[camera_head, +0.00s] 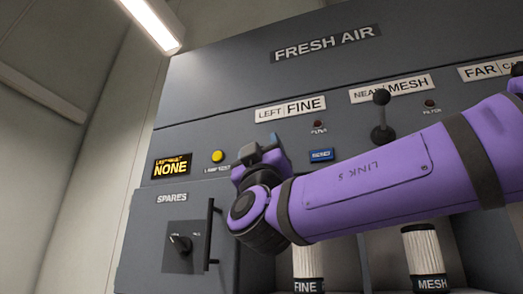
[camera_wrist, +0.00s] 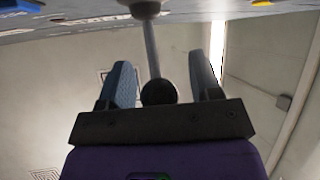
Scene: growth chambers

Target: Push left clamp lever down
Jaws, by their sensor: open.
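My gripper (camera_wrist: 161,76) is open, with one blue-grey finger on each side of the knob. I see a gap on both sides and cannot tell if the knob touches the palm. In the head view my gripper (camera_head: 268,152) is in front of the panel below the LEFT FINE label (camera_head: 290,109). There it hides most or all of the left lever.
A second lever (camera_head: 381,115) with a black knob stands up below the NEAR MESH label (camera_head: 392,88), above my purple arm. A blue RESET button (camera_head: 321,155), a yellow lamp test button (camera_head: 218,156) and a cabinet handle (camera_head: 209,235) are near my gripper. White filters (camera_head: 307,262) stand below.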

